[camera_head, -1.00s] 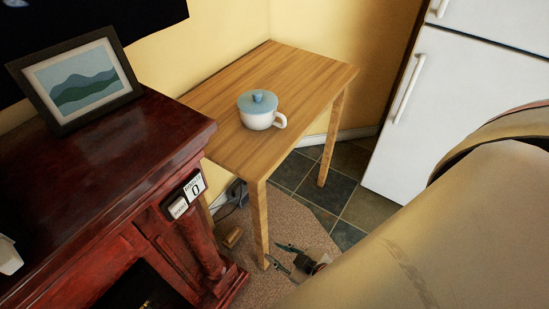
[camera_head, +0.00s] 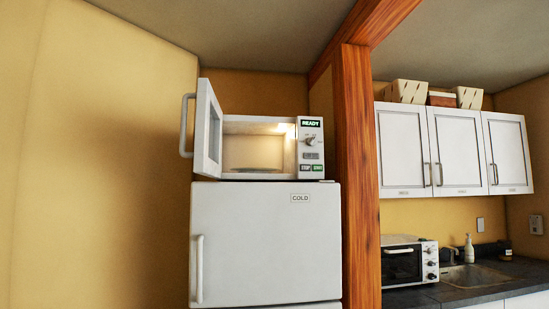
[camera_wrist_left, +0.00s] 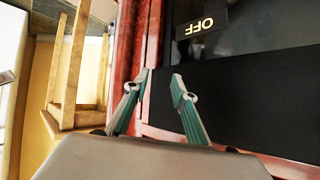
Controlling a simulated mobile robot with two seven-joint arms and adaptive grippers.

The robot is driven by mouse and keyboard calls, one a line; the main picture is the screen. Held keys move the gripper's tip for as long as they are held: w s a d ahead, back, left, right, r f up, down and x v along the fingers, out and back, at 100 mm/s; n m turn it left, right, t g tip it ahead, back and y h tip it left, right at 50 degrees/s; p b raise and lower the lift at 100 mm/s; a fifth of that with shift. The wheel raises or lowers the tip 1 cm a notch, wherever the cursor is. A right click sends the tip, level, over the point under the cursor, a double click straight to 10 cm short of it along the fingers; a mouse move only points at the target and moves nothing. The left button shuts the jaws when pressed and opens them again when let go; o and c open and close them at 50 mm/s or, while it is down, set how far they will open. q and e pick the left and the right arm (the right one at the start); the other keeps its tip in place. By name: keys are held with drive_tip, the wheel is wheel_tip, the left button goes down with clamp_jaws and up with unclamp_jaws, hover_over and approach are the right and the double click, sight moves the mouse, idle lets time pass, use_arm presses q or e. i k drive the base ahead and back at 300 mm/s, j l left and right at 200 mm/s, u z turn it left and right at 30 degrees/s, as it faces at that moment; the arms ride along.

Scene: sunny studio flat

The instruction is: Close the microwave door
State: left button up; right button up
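The white microwave (camera_head: 311,165) stands on top of the white fridge (camera_head: 265,240) in the head view. Its door (camera_head: 202,130) is open, swung out at the left side, with the grey handle (camera_head: 185,125) on its outer face. The lit cavity (camera_head: 255,150) shows a turntable plate and looks otherwise empty. My left gripper (camera_wrist_left: 158,78) shows only in the left wrist view. Its two teal fingers are apart with nothing between them. It is in front of dark red furniture, away from the microwave. My right gripper is not in view.
A wooden post (camera_head: 358,170) stands just right of the fridge, and a yellow wall is on the left. A toaster oven (camera_head: 405,262) sits on the counter at right.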

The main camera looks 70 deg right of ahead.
sight(207, 156)
drive_tip(key=z, duration=2.2)
